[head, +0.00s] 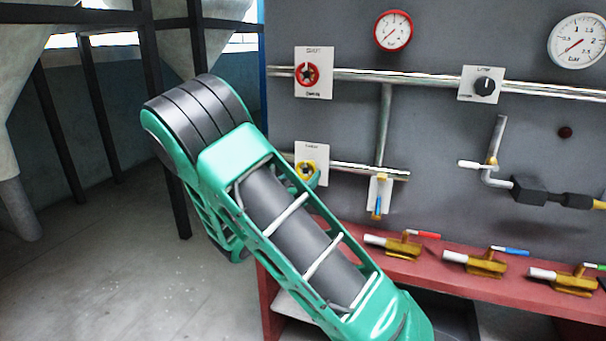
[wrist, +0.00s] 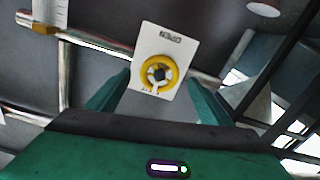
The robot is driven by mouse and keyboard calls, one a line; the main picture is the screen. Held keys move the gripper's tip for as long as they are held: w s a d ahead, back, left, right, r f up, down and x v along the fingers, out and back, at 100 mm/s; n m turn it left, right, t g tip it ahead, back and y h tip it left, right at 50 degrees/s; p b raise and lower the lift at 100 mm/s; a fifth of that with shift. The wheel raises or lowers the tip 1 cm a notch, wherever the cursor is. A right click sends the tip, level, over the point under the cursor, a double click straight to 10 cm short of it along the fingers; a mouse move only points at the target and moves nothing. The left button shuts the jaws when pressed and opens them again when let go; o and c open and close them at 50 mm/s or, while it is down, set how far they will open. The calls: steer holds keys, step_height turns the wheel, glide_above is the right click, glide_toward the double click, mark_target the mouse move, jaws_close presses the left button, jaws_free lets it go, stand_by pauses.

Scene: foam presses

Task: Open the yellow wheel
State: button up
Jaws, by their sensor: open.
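The yellow wheel (head: 305,169) is a small round handwheel with a dark hub on a white plate (head: 311,150) on the grey wall panel, beside my arm in the head view. In the wrist view the yellow wheel (wrist: 171,74) faces me, and its plate (wrist: 176,46) appears upside down with a dark word at the top. My gripper (wrist: 159,84) has two green fingers, apart and empty, one on each side of the wheel in that view. The wheel lies beyond the fingertips; contact cannot be told. In the head view my arm hides most of the gripper.
A red wheel (head: 307,74) on a similar plate sits above. A steel pipe (head: 350,168) runs right from the yellow wheel to a blue-handled valve (head: 378,204). Below, a red ledge (head: 455,276) holds several brass valves. The floor at left (head: 110,260) is clear.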

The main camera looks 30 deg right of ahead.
mark_target(305, 172)
steer(key=shift+x, duration=2.7)
steer(key=shift+c, duration=0.3)
steer(key=c, duration=1)
steer(key=shift+a, duration=0.25)
steer(key=shift+d, duration=0.15)
